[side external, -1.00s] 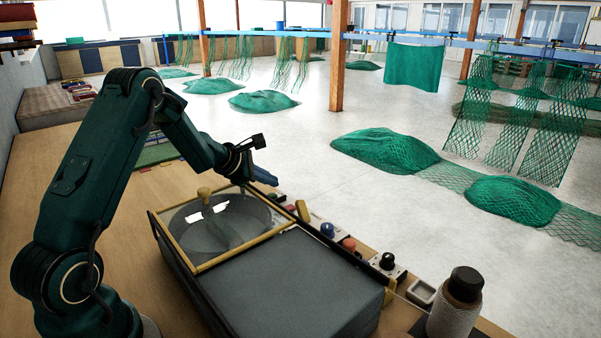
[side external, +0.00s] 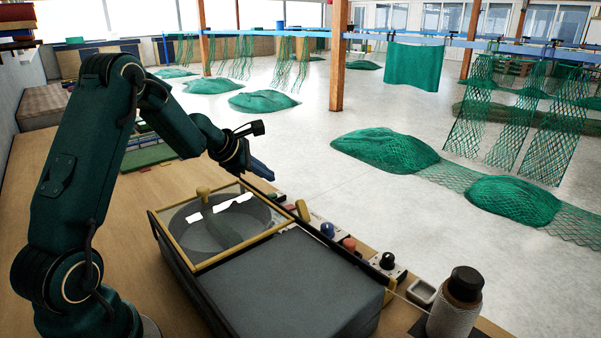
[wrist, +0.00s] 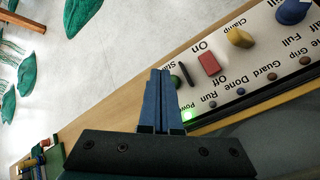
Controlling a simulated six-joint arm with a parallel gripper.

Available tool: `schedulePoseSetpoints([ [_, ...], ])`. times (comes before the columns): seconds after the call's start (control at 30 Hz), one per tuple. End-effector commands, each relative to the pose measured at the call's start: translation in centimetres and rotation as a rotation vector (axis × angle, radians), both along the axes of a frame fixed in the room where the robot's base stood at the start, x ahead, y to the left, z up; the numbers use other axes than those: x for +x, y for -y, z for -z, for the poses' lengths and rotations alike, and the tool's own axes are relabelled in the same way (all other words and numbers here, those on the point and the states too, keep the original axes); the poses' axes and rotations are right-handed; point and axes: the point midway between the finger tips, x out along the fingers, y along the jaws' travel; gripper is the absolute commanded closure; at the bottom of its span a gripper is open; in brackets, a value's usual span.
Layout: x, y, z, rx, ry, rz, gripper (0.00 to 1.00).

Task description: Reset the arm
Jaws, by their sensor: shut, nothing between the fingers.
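The fingertips point toward the panel's edge, beside the black slot-like mark and the red switch. The arm stands on the wooden bench at the left, bent at the elbow.
The grey machine (side external: 292,275) has a yellow-framed lid (side external: 190,265). The control panel (wrist: 245,90) has a red switch (wrist: 208,64), a yellow knob (wrist: 240,38) and a blue knob (wrist: 290,11). A spool (side external: 453,315) stands at the right. Green nets lie on the floor.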

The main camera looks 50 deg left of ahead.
Motion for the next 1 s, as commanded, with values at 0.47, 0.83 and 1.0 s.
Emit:
schedulePoseSetpoints([
  [0.47,-2.1,19.0,-16.4,0.467,0.259,0.73,1.0],
  [0.83,-17.3,28.7,-14.2,1.115,0.194,1.532,1.0],
  [1.0,-22.1,26.5,-10.2,1.356,0.007,1.777,1.0],
])
